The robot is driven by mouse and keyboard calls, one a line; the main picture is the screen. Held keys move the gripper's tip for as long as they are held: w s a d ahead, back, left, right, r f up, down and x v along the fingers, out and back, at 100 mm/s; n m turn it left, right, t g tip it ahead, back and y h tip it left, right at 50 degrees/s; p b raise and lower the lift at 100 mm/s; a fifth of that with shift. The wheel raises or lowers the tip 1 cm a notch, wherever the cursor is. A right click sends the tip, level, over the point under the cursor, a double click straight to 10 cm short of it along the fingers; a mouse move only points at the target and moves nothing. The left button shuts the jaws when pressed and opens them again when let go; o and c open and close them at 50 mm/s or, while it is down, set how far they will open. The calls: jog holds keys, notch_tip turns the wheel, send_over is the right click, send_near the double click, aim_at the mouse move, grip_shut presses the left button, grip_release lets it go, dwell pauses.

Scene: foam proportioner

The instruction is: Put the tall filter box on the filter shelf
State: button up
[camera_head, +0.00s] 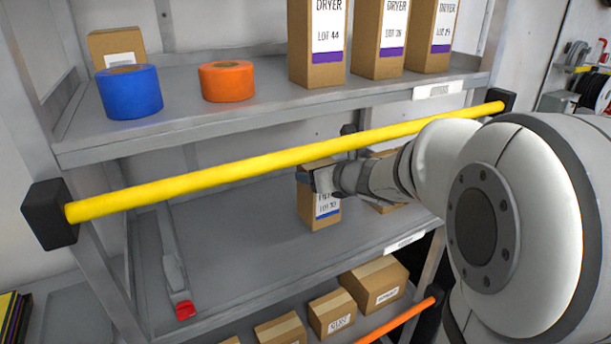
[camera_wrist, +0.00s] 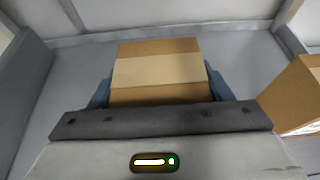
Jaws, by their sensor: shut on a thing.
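A tall brown filter box (camera_head: 320,213) with a white and blue label stands upright at the middle shelf (camera_head: 235,240), behind the yellow bar. My gripper (camera_head: 318,178) reaches in under the bar from the right and is shut on the upper part of this box. The label is partly hidden by the gripper. In the wrist view the box top (camera_wrist: 158,72) with its pale tape lies between the two blue-grey fingers. I cannot tell whether the box's base touches the shelf.
A yellow bar (camera_head: 250,162) crosses the shelf front, close to my arm. Another brown box (camera_wrist: 300,95) stands just right of the held box. Dryer boxes (camera_head: 380,70), blue tape (camera_head: 130,93) and orange tape (camera_head: 227,82) are on the upper shelf. The middle shelf's centre-left is clear beside a red-ended strap (camera_head: 180,290).

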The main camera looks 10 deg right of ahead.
aim_at(318, 211)
jog(key=f+b, duration=0.1)
jog(key=w+f+b, duration=0.1)
jog(key=f, duration=0.1)
jog(key=shift+a+f+b, duration=0.2)
jog(key=shift+f+b, duration=0.1)
jog(key=shift+b, duration=0.1)
jog(key=shift+f, duration=0.2)
jog(key=o, duration=1.5)
jog(key=shift+c, duration=0.2)
jog(key=shift+r, duration=0.15)
